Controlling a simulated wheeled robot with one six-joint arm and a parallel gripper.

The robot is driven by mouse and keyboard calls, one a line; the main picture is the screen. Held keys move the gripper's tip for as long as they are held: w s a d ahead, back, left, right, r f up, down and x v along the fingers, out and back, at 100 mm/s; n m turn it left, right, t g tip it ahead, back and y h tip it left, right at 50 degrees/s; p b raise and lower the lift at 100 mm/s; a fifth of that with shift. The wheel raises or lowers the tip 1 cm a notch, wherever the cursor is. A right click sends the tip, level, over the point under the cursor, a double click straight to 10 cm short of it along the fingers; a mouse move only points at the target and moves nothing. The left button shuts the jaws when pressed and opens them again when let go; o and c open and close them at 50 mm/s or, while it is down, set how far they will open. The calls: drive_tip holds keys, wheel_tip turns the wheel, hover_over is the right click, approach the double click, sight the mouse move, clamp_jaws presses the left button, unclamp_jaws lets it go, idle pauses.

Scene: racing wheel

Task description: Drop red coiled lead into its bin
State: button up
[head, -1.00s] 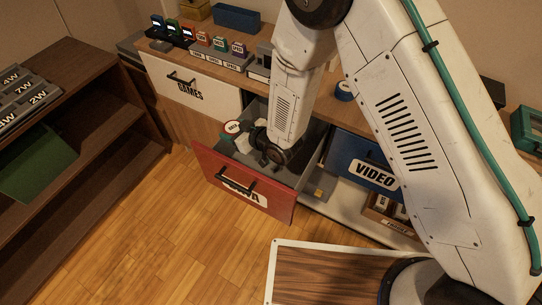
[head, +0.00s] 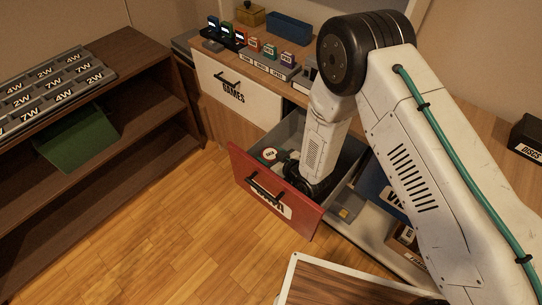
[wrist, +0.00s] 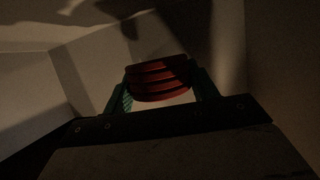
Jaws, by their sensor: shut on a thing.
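The red coiled lead (wrist: 158,78) sits between the green-sided fingers of my gripper (wrist: 160,88) in the wrist view, and the gripper is shut on it. Pale walls surround it there. In the head view my gripper (head: 311,188) is down inside the open drawer with the red front (head: 275,197); the drawer's label is partly hidden by its handle. The lead cannot be made out in the head view. Whether the lead touches the drawer floor cannot be told.
The white GAMES drawer (head: 233,95) is to the left, a blue drawer (head: 377,189) to the right, partly behind my arm. A dark shelf (head: 90,160) stands at far left. Open wooden floor (head: 190,235) lies between.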

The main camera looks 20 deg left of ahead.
drive_tip(key=shift+f, duration=0.1)
drive_tip(key=shift+f, duration=0.5)
drive_tip(key=o, duration=1)
drive_tip(key=shift+r, duration=0.4)
drive_tip(key=v, duration=0.7)
drive_tip(key=shift+s+d+r, duration=0.1)
drive_tip(key=shift+d+r, duration=0.1)
drive_tip(key=shift+r, duration=0.1)
